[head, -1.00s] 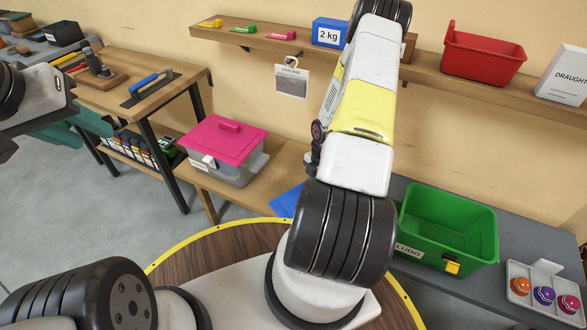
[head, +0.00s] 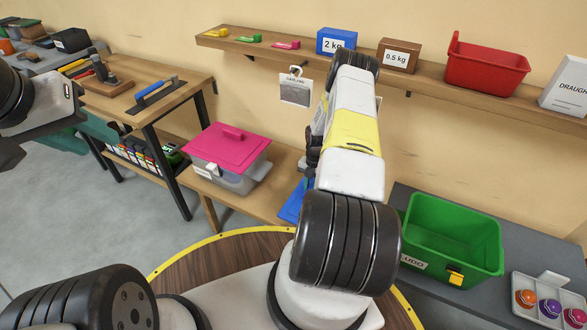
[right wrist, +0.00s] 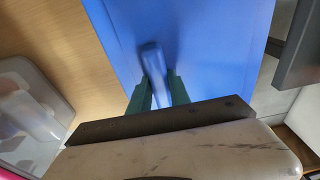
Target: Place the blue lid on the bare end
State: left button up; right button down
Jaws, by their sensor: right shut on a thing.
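The blue lid (right wrist: 215,45) fills much of the right wrist view. My right gripper (right wrist: 158,88) is shut on its blue handle (right wrist: 153,65), with one green finger on each side. In the head view a blue piece of the lid (head: 291,209) shows left of my right arm, over the right end of the low wooden bench (head: 240,202). Whether the lid touches the bench, I cannot tell. My right arm hides most of the lid and the right gripper there.
A clear box with a pink lid (head: 232,145) stands on the bench, left of the blue lid. An open green crate (head: 430,265) stands on the grey table (head: 530,250) at right. A wall shelf (head: 415,80) with a red bin (head: 485,65) runs above.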

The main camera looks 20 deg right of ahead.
jog(key=shift+w+f, duration=0.1)
jog(key=shift+w, duration=0.7)
jog(key=shift+f, duration=1.7)
jog(key=c, duration=1.2)
grip_release()
jog(key=shift+f, duration=0.1)
jog(key=r, duration=0.7)
jog(key=shift+w+d+r, duration=0.25)
jog(key=shift+d+r, duration=0.05)
jog(key=shift+r, duration=0.05)
